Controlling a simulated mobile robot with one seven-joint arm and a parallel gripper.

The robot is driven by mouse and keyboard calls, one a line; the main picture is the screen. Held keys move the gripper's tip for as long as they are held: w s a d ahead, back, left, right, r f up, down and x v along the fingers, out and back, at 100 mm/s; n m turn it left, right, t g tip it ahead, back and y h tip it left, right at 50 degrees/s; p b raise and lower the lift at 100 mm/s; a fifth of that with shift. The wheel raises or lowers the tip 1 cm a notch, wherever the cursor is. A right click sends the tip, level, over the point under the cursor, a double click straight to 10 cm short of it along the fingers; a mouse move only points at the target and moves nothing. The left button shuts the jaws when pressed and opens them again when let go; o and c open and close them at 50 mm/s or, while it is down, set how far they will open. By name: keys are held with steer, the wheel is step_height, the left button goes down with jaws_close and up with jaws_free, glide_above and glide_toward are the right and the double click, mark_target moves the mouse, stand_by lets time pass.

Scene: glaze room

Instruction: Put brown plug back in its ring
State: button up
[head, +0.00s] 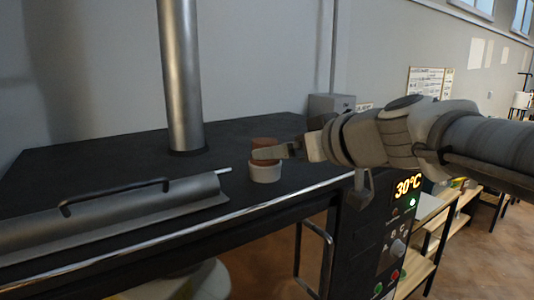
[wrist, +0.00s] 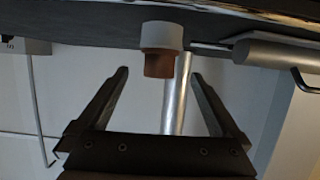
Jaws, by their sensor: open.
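The brown plug (head: 264,142) stands upright in the pale ring (head: 266,173), its upper part sticking out. The ring rests on the dark top near its front edge. In the wrist view, which is upside down, the plug (wrist: 159,65) hangs below the ring (wrist: 161,36). My gripper (head: 278,152) comes in level from the right, and a finger covers part of the plug in the head view. In the wrist view my gripper (wrist: 159,76) is open, with one finger on each side of the plug and visible gaps. How deep the plug sits is hidden.
A metal pipe (head: 180,75) rises from the dark top (head: 90,165) behind the ring. A grey curved cover with a handle (head: 115,215) lies to the left. A grey box (head: 331,103) stands at the back right. A 30°C control panel (head: 402,215) is below my arm.

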steer(key=v, duration=0.5)
steer(key=s+d+f+m+g+h, duration=0.3)
steer(key=s+f, duration=0.5)
steer(key=f, duration=0.3)
steer(key=s+d+f+m+g+h, duration=0.3)
steer(key=s+f, duration=0.4)
steer(key=f, duration=0.4)
steer(key=shift+s+d+f+m+h, duration=0.15)
steer(key=shift+s+d+m+h, duration=0.25)
steer(key=shift+d+h, duration=0.6)
